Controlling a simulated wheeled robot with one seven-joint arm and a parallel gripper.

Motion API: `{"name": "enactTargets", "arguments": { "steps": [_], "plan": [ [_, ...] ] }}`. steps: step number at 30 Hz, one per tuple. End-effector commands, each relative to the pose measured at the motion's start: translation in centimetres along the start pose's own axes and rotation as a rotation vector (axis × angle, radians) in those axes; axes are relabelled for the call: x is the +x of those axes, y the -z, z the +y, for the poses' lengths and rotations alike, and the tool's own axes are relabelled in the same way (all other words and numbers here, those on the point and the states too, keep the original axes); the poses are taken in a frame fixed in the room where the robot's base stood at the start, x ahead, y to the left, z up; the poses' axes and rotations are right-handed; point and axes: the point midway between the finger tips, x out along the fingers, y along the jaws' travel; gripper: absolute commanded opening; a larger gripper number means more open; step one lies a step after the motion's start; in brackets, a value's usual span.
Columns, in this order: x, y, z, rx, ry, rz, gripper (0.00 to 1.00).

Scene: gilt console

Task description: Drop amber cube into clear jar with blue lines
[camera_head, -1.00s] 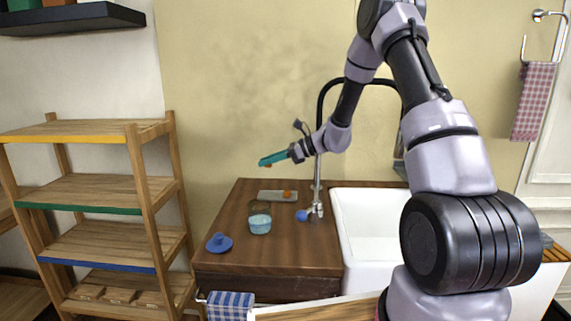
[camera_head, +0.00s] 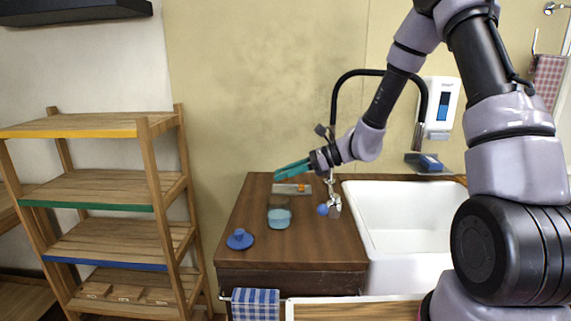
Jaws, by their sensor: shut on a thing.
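My gripper (camera_head: 292,170) has long teal fingers and reaches in from the right, above the back of the wooden counter. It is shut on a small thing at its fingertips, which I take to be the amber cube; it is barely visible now. A light blue, see-through-looking jar (camera_head: 279,218) stands on the counter below the fingertips, apart from them. Its blue lines are too small to make out. A brownish jar (camera_head: 278,201) stands just behind it.
On the counter (camera_head: 285,248) are a blue lidlike piece (camera_head: 240,238), a blue ball (camera_head: 322,210) and a grey tray (camera_head: 284,188) with an orange item (camera_head: 301,188).

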Motion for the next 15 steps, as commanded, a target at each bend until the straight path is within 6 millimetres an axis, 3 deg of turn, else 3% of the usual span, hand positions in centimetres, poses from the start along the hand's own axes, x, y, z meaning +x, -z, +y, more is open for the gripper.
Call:
{"name": "enactTargets", "arguments": {
  "steps": [12,13,15],
  "plan": [
    [0.33,0.8,-0.01,0.0,0.001,0.0,0.0],
    [0.33,0.8,-0.01,0.0,0.001,0.0,0.33],
    [0.32,0.8,-0.01,0.0,0.001,0.0,0.59]
  ]
}}
